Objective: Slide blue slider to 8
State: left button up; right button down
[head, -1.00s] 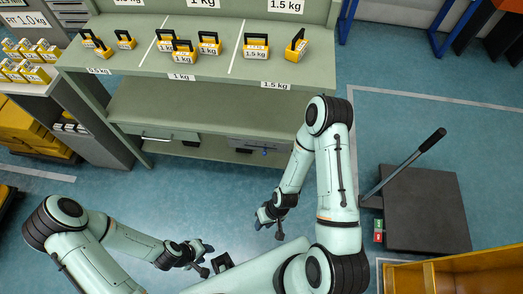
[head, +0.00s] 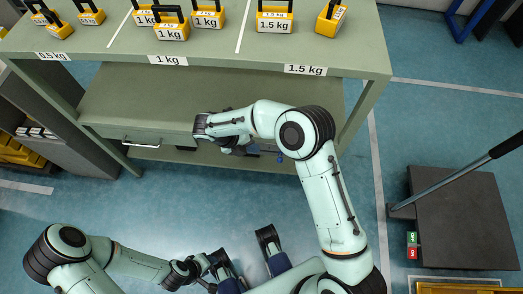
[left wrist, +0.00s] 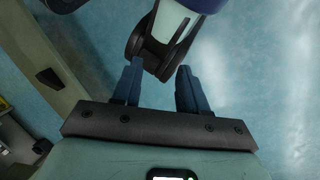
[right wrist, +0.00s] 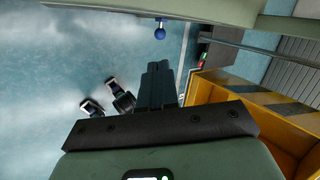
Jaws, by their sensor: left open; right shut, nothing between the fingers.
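The blue slider's round knob (head: 280,158) shows below the bench front, just right of my right gripper (head: 253,150). In the right wrist view, the knob (right wrist: 160,32) hangs from the green bench edge, ahead of the fingertips with a visible gap. My right gripper (right wrist: 157,66) is shut with nothing between its fingers. My right forearm covers most of the slider's panel in the head view, and no scale numbers can be read. My left gripper (left wrist: 157,72) is open and empty, low and away from the bench in the head view (head: 207,266).
The green bench (head: 225,62) holds several yellow weights on top. A drawer handle (head: 140,144) is at its left. A dark platform with a lever (head: 465,225) stands at the right, beside a green and red button box (head: 411,245). Blue floor is open before the bench.

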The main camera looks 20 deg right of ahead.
aim_at(278, 159)
pick_arm(q)
jog(key=shift+t+y, duration=0.3)
jog(key=shift+t, duration=0.4)
jog(key=w+f, duration=0.1)
jog(key=w+a+f+b, duration=0.1)
jog(key=w+f+b, duration=0.1)
jog(key=shift+w+a, duration=0.3)
jog(key=shift+a, duration=0.05)
pick_arm(e)
jog(key=x, duration=1.3)
jog(key=shift+s+f, duration=0.1)
jog(key=shift+s, duration=0.1)
pick_arm(q)
jog(key=shift+r, duration=0.1)
jog(key=s+r, duration=0.1)
jog(key=s+d+r+g+p, duration=0.1)
jog(key=s, duration=0.1)
jog(key=shift+d+r+p, duration=0.1)
jog(key=shift+d+p, duration=0.05)
jog(key=shift+p, duration=0.15)
pick_arm(e)
jog(key=s+d, duration=0.2)
jog(key=d, duration=0.1)
jog(key=s+d, duration=0.1)
jog(key=shift+d, duration=0.35)
